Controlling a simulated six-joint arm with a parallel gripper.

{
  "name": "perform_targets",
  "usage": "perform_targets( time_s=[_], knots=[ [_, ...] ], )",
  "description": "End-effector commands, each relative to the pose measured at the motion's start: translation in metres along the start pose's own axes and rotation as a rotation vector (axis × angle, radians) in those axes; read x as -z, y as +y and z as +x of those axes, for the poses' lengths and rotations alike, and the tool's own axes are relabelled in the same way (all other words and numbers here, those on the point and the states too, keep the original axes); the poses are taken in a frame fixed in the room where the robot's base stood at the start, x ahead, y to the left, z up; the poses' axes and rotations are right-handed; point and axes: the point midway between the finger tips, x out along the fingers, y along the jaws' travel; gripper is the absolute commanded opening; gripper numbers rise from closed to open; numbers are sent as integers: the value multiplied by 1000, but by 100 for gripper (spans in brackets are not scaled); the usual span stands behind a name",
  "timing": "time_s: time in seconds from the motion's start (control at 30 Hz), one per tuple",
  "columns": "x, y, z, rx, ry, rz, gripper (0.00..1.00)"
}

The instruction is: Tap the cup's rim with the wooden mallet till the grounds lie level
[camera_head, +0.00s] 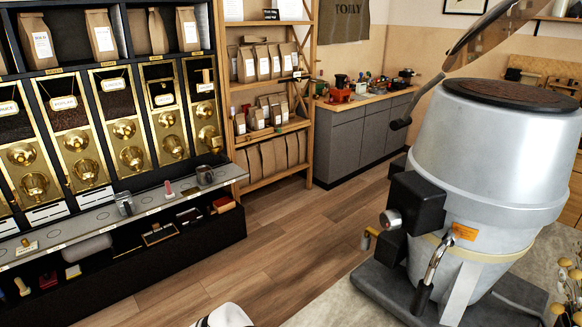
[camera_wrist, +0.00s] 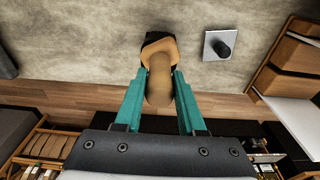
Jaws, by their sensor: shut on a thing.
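In the wrist view my gripper (camera_wrist: 160,74) has its two teal fingers closed around a tan, rounded wooden piece (camera_wrist: 158,88). It appears to be the wooden mallet, with a dark part at its far end; its full shape is hidden. In the head view a metal cup (camera_head: 124,204) stands on the grey ledge (camera_head: 90,227) below the brass-fronted bins. A darker grey mug (camera_head: 205,175) stands further right on that ledge. I cannot tell which holds the grounds, and their surface is not visible. My gripper is outside the head view.
A large grey roaster-like machine (camera_head: 490,150) stands at right on a dark base. Brass bins (camera_head: 75,140) line the left wall. A wooden shelf (camera_head: 265,100) with bags stands behind. The wooden floor (camera_head: 270,250) is clear.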

Motion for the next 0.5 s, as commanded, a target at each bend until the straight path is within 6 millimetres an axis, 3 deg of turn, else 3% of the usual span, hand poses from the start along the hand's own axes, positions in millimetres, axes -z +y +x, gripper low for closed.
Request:
perform_targets(
  time_s=[0.2,0.5],
  knots=[
    [6,0,-40,0,4,-1,0],
    [5,0,-45,0,1,-1,0]
  ],
)
